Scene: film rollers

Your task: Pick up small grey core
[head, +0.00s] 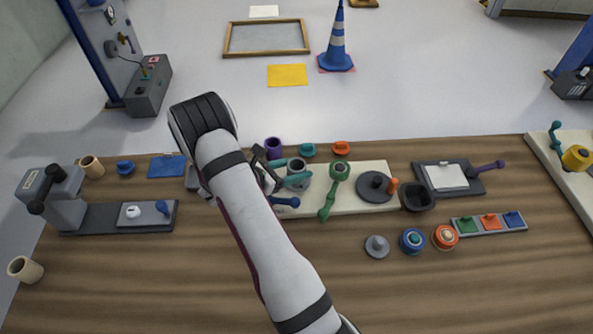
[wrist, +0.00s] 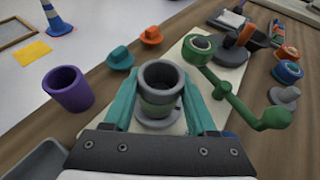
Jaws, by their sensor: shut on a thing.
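The small grey core (wrist: 161,78) is a hollow, open-topped cylinder, upright between the two teal fingers of my gripper (wrist: 161,92) in the wrist view. The fingers are shut on its sides. In the head view the grey core (head: 297,165) shows beside a teal finger of my gripper (head: 292,178), over the cream board. A round grey base (wrist: 178,119) shows beneath the core; I cannot tell whether they touch. My arm hides part of the area to the left of the core in the head view.
A green crank arm (wrist: 240,105) stands close to the right of the gripper on the cream board (head: 340,205). A purple cup (wrist: 68,88), a teal knob (wrist: 121,58) and an orange knob (wrist: 151,36) stand behind. The wooden table (head: 200,270) is clear at the front.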

